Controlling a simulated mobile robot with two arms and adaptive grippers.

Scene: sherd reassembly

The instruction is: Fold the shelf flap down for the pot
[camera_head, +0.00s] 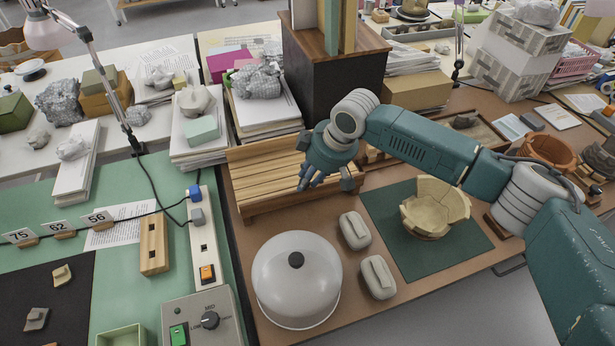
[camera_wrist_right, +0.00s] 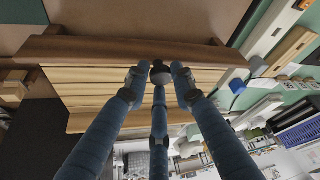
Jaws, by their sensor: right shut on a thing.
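The slatted wooden shelf flap (camera_head: 262,178) is in the middle of the head view, with a darker rail along its near edge. Whether it lies level or tilted is hard to tell. My right gripper (camera_head: 308,184) is over its near part. In the right wrist view, its three fingers (camera_wrist_right: 158,75) close around a dark round knob (camera_wrist_right: 161,77) at the flap's brown rail (camera_wrist_right: 95,50). The fingers partly hide the slats. The pot (camera_head: 436,207), pale and with a jagged open rim, stands on a dark green mat (camera_head: 396,250) to the right. My left gripper is not in view.
A white dome with a black knob (camera_head: 297,282) and two grey blocks (camera_head: 355,230) (camera_head: 378,277) stand in front of the flap. A dark wooden box (camera_head: 335,80) and paper stacks (camera_head: 265,105) crowd behind it. A control box (camera_head: 203,318) is at the lower left.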

